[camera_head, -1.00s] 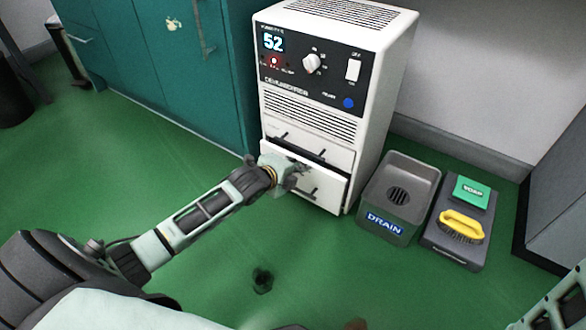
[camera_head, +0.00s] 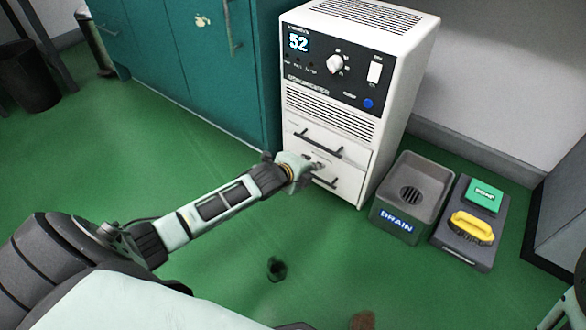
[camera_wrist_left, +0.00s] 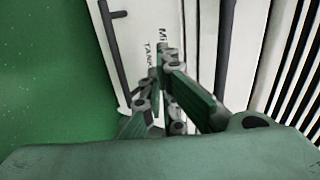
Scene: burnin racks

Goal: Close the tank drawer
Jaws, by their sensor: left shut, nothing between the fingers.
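The white dehumidifier (camera_head: 350,70) stands on the floor with two drawers at its base. The tank drawer (camera_head: 348,187) is the lower one, and its front looks flush with the body. Its "TANK" label and dark bar handle (camera_wrist_left: 115,55) show in the left wrist view. My left gripper (camera_head: 315,166) is shut and empty, its fingertips at the upper part of the tank drawer front; they look to be touching it, but exact contact is hard to tell. In the left wrist view the fingers (camera_wrist_left: 160,70) partly cover the label. My right gripper is not in view.
The upper drawer (camera_head: 322,148) is also flush. A grey drain basin (camera_head: 428,172) and a tray (camera_head: 470,258) with green soap (camera_head: 484,196) and a yellow brush (camera_head: 472,228) stand at the right. Teal cabinets (camera_head: 190,60) stand at the left. Green floor is mostly free.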

